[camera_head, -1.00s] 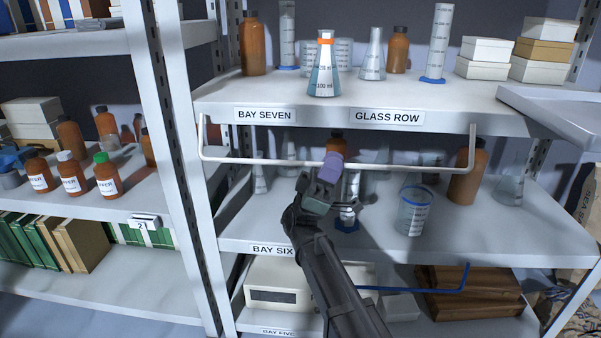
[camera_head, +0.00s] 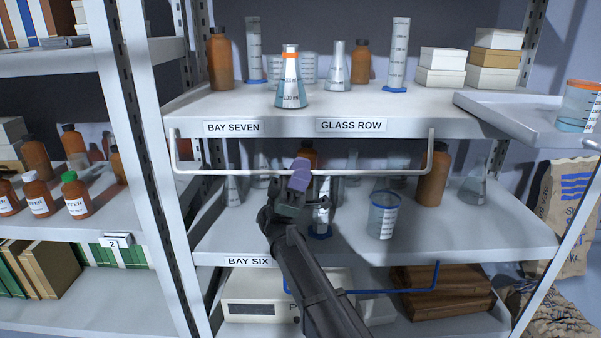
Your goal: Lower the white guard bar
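The white guard bar (camera_head: 378,172) is a U-shaped rail. Its two end arms meet the front of the BAY SEVEN shelf, and its long rail hangs below that edge, in front of the space above BAY SIX. My gripper (camera_head: 298,174) is at the middle of the rail, seen from behind. Its purple tip overlaps the rail in the picture and hides a short piece of it. I cannot tell whether the fingers are closed around the rail or only touch it.
Above the bar, the BAY SEVEN shelf (camera_head: 280,127) holds an orange-banded flask (camera_head: 291,88), cylinders, bottles and boxes. Behind and below it are a beaker (camera_head: 383,215) and brown bottles (camera_head: 433,178). A blue bar (camera_head: 400,290) hangs below BAY SIX. A tray (camera_head: 530,118) juts out at right.

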